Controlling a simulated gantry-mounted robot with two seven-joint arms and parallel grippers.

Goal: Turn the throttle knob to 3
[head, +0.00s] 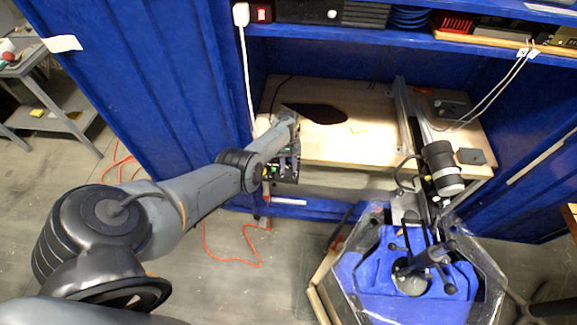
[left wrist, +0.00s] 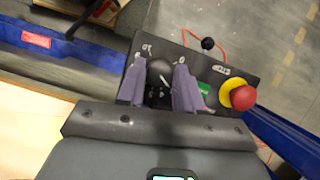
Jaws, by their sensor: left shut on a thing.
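My left arm reaches across from the left in the head view, and its gripper (head: 286,160) is at the dark control box (head: 282,175) on the front edge of the wooden bench. In the left wrist view, the two purple-grey fingers of the gripper (left wrist: 160,76) stand on either side of the round black throttle knob (left wrist: 159,70) and are shut on it. White dial marks show on the box panel beside the fingers. The knob's pointer is hidden, so I cannot tell its setting. My right gripper is not in view.
A red mushroom button with a yellow collar (left wrist: 242,97) sits on the box close to the fingers. A small black ball-topped lever (left wrist: 208,43) is at the panel edge. The blue tank (head: 375,265) with the thruster rig (head: 440,165) stands to the right. Blue cabinet walls flank the bench.

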